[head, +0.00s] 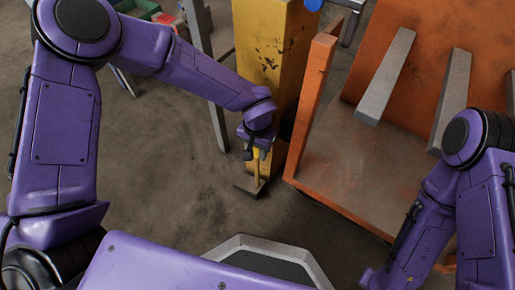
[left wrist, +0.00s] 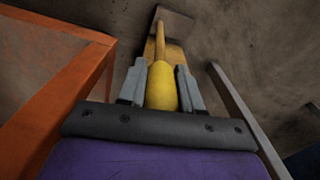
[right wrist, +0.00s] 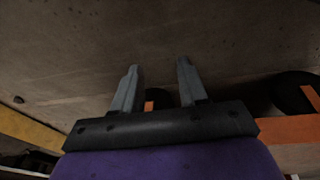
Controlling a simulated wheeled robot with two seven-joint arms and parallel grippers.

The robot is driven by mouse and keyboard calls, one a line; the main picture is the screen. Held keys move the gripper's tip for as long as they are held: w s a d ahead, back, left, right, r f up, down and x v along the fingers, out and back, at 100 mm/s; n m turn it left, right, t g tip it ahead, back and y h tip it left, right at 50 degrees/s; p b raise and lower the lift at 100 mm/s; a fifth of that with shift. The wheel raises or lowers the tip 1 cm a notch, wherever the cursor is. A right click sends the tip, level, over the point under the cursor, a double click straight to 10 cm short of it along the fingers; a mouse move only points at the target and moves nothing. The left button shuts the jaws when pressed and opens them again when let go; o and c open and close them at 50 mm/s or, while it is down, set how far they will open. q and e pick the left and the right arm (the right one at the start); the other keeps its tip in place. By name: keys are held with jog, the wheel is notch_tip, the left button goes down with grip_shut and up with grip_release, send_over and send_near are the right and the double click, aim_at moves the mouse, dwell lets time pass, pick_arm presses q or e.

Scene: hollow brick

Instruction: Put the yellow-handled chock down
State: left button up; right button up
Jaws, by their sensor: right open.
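The yellow-handled chock has a grey block (head: 248,187) at its lower end and a yellow handle (head: 257,169) rising from it. The block is at or very near the floor beside the foot of the yellow post; I cannot tell whether it touches. My left gripper (head: 255,151) points down and is shut on the top of the handle. In the left wrist view, the yellow grip (left wrist: 162,88) sits between both fingers and the block (left wrist: 172,24) lies beyond. My right gripper (right wrist: 158,85) is open, with nothing between its fingers.
A yellow post (head: 265,50) stands just behind the chock. An orange cart (head: 330,170) with grey bars stands to its right, its upright close to the left gripper. A grey table leg (head: 205,80) is behind left. Bare floor (head: 160,165) lies to the left.

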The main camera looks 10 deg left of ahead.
pick_arm(q)
jog(key=o, duration=0.3)
jog(key=shift+o, duration=0.2)
jog(key=shift+r, duration=0.2)
notch_tip(320, 180, up, 6)
jog(key=p, duration=0.3)
notch_tip(320, 180, up, 5)
jog(key=p, duration=0.3)
jog(key=shift+r, duration=0.5)
pick_arm(e)
notch_tip(320, 180, up, 6)
jog(key=w+m+t+h, duration=0.1)
jog(key=w+t, duration=0.1)
jog(key=shift+w+d+r+m, duration=0.15)
jog(key=shift+d+m, duration=0.25)
